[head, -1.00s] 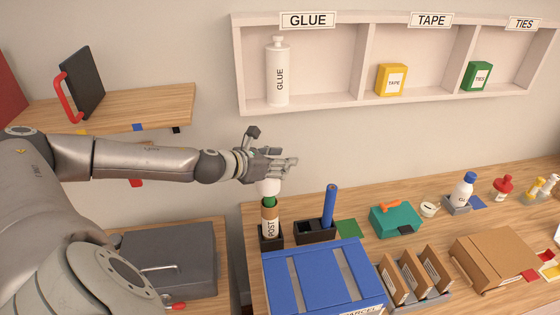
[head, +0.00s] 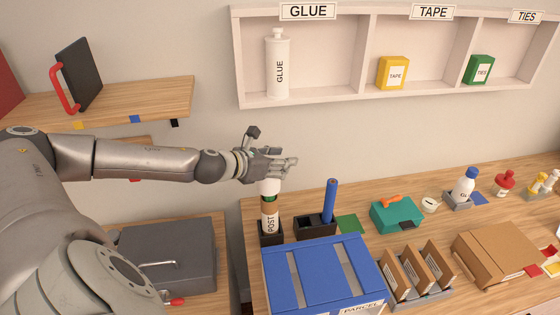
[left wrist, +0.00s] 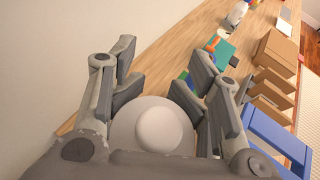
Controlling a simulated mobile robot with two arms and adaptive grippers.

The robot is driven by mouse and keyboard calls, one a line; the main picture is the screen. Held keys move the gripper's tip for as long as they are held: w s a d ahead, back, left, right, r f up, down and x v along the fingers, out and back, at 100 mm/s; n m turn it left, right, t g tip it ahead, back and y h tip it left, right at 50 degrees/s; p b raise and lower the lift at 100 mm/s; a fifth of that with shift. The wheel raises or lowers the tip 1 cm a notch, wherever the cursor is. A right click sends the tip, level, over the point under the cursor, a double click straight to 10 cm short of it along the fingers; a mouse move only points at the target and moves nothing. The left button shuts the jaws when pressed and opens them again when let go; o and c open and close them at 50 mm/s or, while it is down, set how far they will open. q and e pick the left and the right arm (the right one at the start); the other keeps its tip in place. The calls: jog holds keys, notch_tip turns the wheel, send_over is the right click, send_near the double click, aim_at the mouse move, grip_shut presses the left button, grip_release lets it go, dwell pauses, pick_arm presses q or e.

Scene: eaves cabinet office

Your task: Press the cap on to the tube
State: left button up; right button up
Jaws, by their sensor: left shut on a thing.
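The brown tube (head: 270,222), with a white label reading POST, stands upright in a black holder at the left end of the bench. A green band (head: 269,197) shows at its top. My left gripper (head: 268,170) is above the tube, shut on the white cap (head: 269,187). The cap is right over the tube's top, with a narrow strip of green below it. In the left wrist view the cap (left wrist: 153,130) is a round disc with a raised middle, between the fingers. Whether it is fully seated cannot be told. My right gripper is not in view.
A black holder with a blue tube (head: 330,201) stands just right. A blue parcel box (head: 315,272) lies in front. A teal box (head: 397,215) and brown cartons (head: 495,254) are further right. The wall shelf (head: 300,103) holding glue, tape and ties hangs above.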

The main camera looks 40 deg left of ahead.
pick_arm(q)
jog(key=shift+f+b, duration=2.05)
jog(key=shift+f, duration=0.7)
jog(key=o, duration=1.1)
jog(key=v, duration=0.3)
jog(key=shift+s+r, duration=0.15)
jog(key=shift+s, duration=0.1)
jog(key=shift+v, duration=4.3)
